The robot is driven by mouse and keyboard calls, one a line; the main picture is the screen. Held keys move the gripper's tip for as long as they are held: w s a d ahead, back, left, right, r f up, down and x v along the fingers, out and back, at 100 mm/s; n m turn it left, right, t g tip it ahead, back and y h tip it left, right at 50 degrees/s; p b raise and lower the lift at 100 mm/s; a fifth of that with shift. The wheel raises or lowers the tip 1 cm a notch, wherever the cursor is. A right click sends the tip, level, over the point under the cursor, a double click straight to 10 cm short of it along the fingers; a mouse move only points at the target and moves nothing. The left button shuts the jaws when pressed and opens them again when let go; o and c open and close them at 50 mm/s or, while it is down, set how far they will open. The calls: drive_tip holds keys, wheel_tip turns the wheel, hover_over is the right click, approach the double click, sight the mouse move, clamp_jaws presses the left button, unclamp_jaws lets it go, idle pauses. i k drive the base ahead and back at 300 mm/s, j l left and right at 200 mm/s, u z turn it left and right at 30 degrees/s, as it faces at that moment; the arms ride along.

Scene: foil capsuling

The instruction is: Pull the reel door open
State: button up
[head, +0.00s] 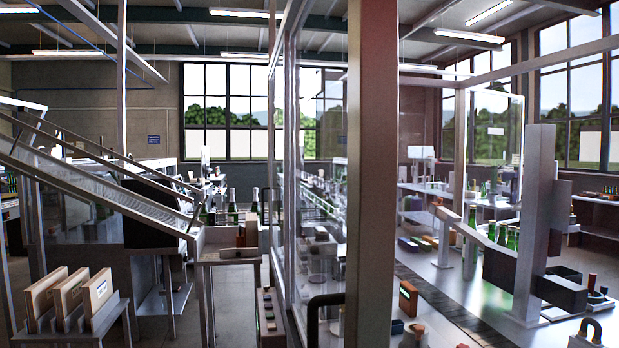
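A tall glazed door (294,190) with a pale metal frame stands upright near the middle of the head view. A dark bent pull handle (313,318) sits low on it, near the bottom edge of the picture. I take this to be the reel door, but no label shows. Bottles and machinery show through the glass. I cannot tell whether the door is shut or ajar. Its lower end is cut off by the picture edge. I do not see my gripper in this view.
A thick brown post (370,180) stands close, right of the door. Left are a sloping conveyor (100,165) and a rack of upright boards (70,300). Right, a white column with dark blocks (535,230) stands on a pale bench (440,275). Green bottles (232,212) stand behind.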

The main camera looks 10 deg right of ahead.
sight(310, 339)
drive_tip(key=i+j, duration=0.1)
drive_tip(key=j, duration=0.3)
drive_tip(key=i+j, duration=0.15)
drive_tip(key=j, duration=0.2)
drive_tip(key=i+j, duration=0.1)
drive_tip(key=j, duration=0.3)
drive_tip(key=i+j, duration=0.15)
drive_tip(key=j, duration=0.25)
drive_tip(key=i+j, duration=0.1)
drive_tip(key=j, duration=0.3)
drive_tip(key=i+j, duration=0.1)
drive_tip(key=j, duration=0.25)
drive_tip(key=i+j, duration=0.15)
drive_tip(key=j, duration=0.25)
drive_tip(key=i+j, duration=0.1)
drive_tip(key=j, duration=0.3)
